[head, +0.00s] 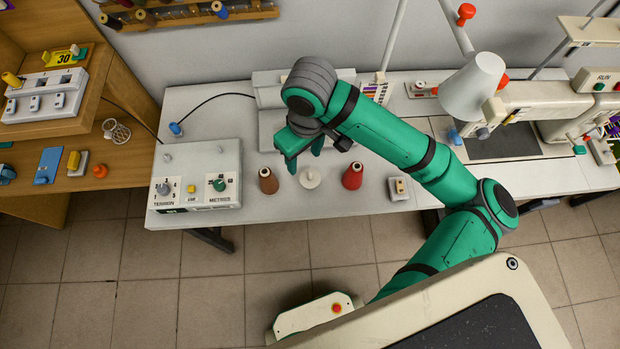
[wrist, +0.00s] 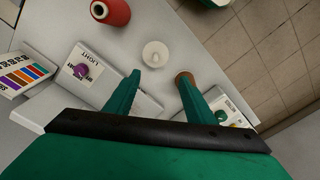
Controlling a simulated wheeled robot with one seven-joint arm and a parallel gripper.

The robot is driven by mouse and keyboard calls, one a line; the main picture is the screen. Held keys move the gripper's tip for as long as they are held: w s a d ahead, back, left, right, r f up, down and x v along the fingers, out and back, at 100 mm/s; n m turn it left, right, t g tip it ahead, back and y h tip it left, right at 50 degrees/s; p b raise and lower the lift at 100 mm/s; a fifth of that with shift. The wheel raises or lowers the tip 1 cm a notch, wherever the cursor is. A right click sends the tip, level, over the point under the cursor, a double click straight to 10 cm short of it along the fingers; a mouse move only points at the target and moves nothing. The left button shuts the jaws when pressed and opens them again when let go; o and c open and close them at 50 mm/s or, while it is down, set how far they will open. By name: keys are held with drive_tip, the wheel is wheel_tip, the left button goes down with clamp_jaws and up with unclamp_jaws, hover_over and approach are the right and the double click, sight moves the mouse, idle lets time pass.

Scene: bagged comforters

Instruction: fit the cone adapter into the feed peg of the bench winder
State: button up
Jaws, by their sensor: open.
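A small white flanged piece, which looks like the cone adapter (head: 310,179), stands on the white table between a brown cone and a red cone. In the wrist view, the adapter (wrist: 155,54) shows just beyond the gap between my fingertips, apart from them. My gripper (head: 304,160) is open and empty, pointing down just behind the adapter; its two green fingers (wrist: 158,79) are spread in the wrist view. A white box with TENSION and METRES dials, apparently the bench winder (head: 200,165), stands to the left. Short pegs rise from its top; I cannot tell which is the feed peg.
The brown cone (head: 268,181) stands close left of the adapter and the red cone (head: 352,176) close right. A small switch box (head: 398,189) sits farther right. A white box with a purple knob (wrist: 82,72) lies behind my gripper. Sewing machines fill the right side.

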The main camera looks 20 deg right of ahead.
sight(310, 176)
drive_tip(key=shift+s+d, duration=0.4)
drive_tip(key=shift+d, duration=0.25)
wheel_tip(310, 176, down, 5)
drive_tip(key=shift+s+d+f, duration=0.1)
drive_tip(key=shift+s+d, duration=0.05)
drive_tip(key=shift+a+f, duration=0.2)
drive_tip(key=shift+f, duration=2.65)
drive_tip(key=shift+w, duration=0.2)
drive_tip(key=c, duration=0.7)
